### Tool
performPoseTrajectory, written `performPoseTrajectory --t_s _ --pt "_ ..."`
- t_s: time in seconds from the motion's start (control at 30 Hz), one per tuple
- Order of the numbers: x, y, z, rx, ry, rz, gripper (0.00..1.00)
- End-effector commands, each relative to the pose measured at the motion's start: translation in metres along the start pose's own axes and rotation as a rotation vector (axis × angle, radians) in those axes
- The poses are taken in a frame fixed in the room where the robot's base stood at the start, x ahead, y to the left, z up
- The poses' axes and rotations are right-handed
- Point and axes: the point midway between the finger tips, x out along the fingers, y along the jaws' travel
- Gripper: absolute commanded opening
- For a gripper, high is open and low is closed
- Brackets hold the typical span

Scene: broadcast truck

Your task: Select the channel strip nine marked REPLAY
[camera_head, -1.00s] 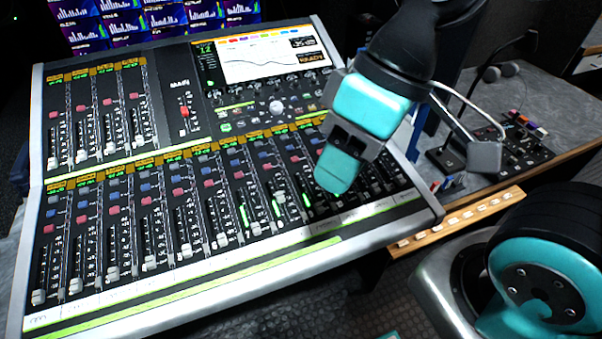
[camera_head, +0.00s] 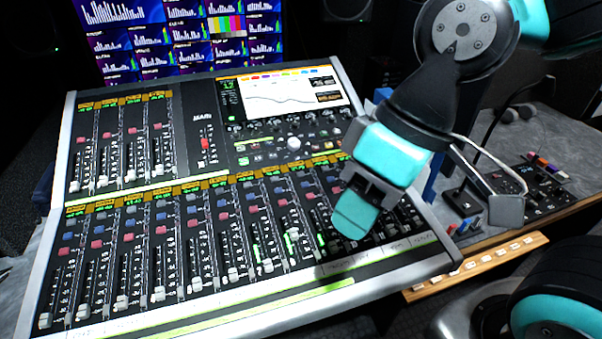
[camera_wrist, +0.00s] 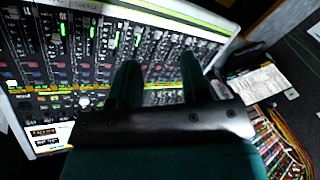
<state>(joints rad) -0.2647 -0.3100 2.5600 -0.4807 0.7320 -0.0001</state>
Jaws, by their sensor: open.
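The mixing console (camera_head: 190,186) fills the middle of the head view, with a lower row of channel strips (camera_head: 180,240) carrying coloured buttons and faders. Their labels are too small to read, so I cannot tell which strip is marked REPLAY. My gripper (camera_head: 355,215) is over the right part of the lower row and hides some of the strips there. In the wrist view my gripper (camera_wrist: 158,78) shows two dark fingers apart with nothing between them, and strips (camera_wrist: 60,45) of the console behind. I cannot tell whether the fingertips touch the panel.
A lit console screen (camera_head: 290,92) sits above the strips, with a wall of monitors (camera_head: 180,35) behind. A small control box (camera_head: 540,185) stands on the desk at the right. A wooden strip (camera_head: 475,268) edges that desk. Papers (camera_wrist: 262,85) lie beyond the console in the wrist view.

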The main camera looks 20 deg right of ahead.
Motion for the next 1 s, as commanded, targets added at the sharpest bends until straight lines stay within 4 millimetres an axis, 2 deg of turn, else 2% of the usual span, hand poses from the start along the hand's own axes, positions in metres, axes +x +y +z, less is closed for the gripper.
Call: performPoseTrajectory --t_s 0.03,0.2,1.0 --pt "0.0000 0.0000 0.0000 0.000 0.000 0.000 0.38" --pt "0.0000 0.0000 0.0000 0.000 0.000 0.000 0.00" --pt "0.0000 0.0000 0.0000 0.000 0.000 0.000 0.00"
